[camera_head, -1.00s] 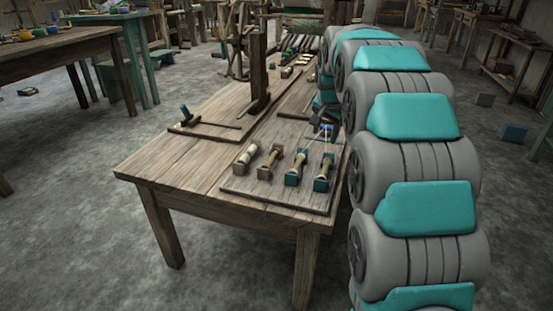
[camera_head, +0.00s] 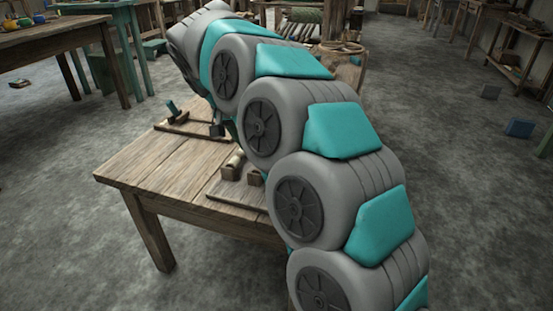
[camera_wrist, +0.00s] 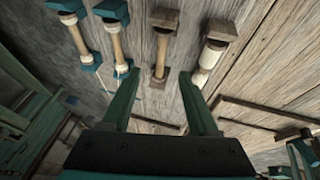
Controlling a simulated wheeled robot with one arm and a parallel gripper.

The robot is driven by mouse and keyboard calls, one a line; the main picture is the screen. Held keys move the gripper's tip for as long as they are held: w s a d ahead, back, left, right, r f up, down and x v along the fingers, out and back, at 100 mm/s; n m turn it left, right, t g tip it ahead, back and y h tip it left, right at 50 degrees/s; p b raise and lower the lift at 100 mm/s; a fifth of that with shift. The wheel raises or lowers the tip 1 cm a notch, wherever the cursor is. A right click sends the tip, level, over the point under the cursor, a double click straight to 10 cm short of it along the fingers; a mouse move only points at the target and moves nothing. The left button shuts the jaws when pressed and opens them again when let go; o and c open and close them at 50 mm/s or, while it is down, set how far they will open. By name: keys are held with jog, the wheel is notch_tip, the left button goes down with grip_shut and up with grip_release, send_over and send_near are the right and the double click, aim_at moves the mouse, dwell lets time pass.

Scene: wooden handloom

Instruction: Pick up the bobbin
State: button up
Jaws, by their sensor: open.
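Several bobbins lie in a row on a board on the wooden table. In the wrist view there are two with teal ends, a left one (camera_wrist: 82,40) and a second one (camera_wrist: 117,42), then a plain brown one (camera_wrist: 161,45) and one with pale thread (camera_wrist: 210,58). My gripper (camera_wrist: 158,75) is open, its two teal fingers apart and nothing held. In that picture the brown bobbin's near end shows between the fingertips; whether they touch it I cannot tell.
The table (camera_head: 150,170) has bare planks at its front left. A small stand with a teal-topped peg (camera_head: 173,111) sits at its far left edge. Another table (camera_head: 50,48) stands at the upper left. Open floor lies right of my arm.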

jog(key=shift+h, duration=0.4)
jog(key=shift+a+x, duration=0.15)
jog(key=shift+x, duration=1.55)
jog(key=shift+a+x, duration=0.15)
jog(key=shift+x, duration=1.6)
jog(key=shift+a+f, duration=0.1)
grip_shut()
